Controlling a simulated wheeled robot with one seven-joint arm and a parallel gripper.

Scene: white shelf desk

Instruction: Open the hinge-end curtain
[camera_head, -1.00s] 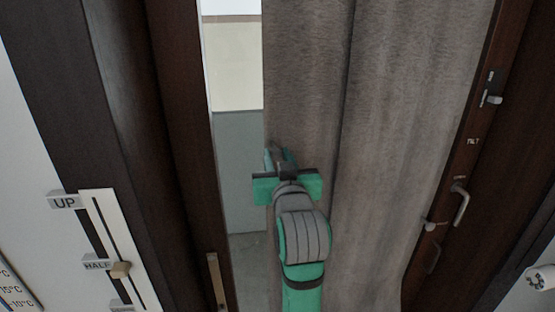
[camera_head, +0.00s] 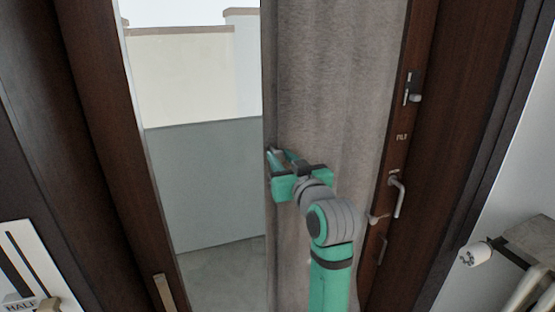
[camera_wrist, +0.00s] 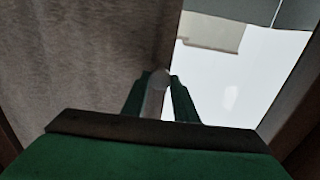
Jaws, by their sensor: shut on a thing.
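The grey-brown curtain (camera_head: 335,90) hangs over the right part of the window or door opening, its left edge near the middle of the head view. My green gripper (camera_head: 275,160) is at that left edge, about mid-height. In the wrist view the curtain (camera_wrist: 80,60) fills the left side, and my gripper (camera_wrist: 160,95) is shut on a pale, round-ended piece at the curtain's edge. The exact grip on the curtain edge is partly hidden by the fingers.
The uncovered pane (camera_head: 200,185) shows a pale wall outside. The dark frame's right side carries a handle (camera_head: 397,197) and a latch (camera_head: 411,90). A slider panel (camera_head: 30,270) is at lower left. A white knob (camera_head: 475,254) and a grey shelf stand at lower right.

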